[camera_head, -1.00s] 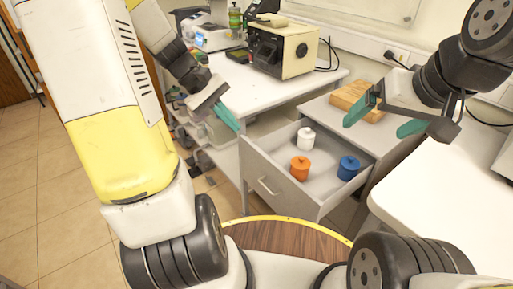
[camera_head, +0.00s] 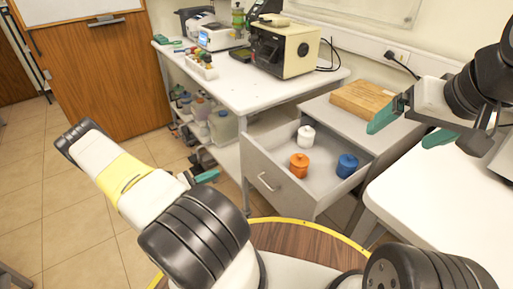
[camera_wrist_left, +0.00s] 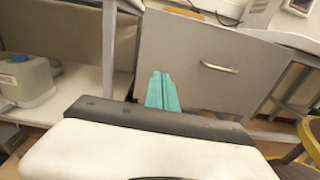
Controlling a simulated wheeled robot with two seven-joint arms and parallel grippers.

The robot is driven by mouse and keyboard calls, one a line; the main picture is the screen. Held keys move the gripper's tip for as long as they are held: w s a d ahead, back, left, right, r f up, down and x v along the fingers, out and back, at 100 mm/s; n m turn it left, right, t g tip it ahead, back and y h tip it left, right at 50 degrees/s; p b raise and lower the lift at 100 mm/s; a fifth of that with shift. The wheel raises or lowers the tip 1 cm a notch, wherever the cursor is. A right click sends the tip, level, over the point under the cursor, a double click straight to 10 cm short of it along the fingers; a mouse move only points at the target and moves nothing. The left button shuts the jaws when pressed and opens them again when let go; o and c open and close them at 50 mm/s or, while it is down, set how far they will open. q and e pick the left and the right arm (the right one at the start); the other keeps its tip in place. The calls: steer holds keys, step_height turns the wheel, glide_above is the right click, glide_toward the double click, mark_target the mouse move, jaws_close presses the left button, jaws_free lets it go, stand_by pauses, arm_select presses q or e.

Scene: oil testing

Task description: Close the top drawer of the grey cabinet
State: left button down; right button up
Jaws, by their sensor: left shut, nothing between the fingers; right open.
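The grey cabinet's top drawer (camera_head: 268,182) stands pulled out in the head view. An orange jar (camera_head: 299,166), a white jar (camera_head: 306,137) and a blue jar (camera_head: 347,166) stand in it. The drawer front (camera_wrist_left: 190,75) with its metal handle (camera_wrist_left: 219,68) fills the middle of the left wrist view. My left gripper (camera_head: 207,177) is shut and empty, low and to the left of the drawer front; its teal fingertips (camera_wrist_left: 162,91) show in front of the drawer front in the wrist view. My right gripper (camera_head: 410,130) is open and empty, above and right of the drawer.
A wooden block (camera_head: 360,99) lies on the cabinet top. A white table (camera_head: 440,190) is at the right. A white bench (camera_head: 225,90) behind holds a beige instrument (camera_head: 285,48). Bottles (camera_head: 222,127) stand on the shelf below it. Floor is free at the left.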

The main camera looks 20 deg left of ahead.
arm_select(q)
glide_toward(248, 159)
steer(key=shift+n+t, duration=0.3)
steer(key=x, duration=0.6)
steer(key=shift+w+d+f, duration=0.1)
steer(key=shift+w+d, duration=0.15)
steer(key=shift+d, duration=0.05)
steer(key=shift+w+d, duration=0.1)
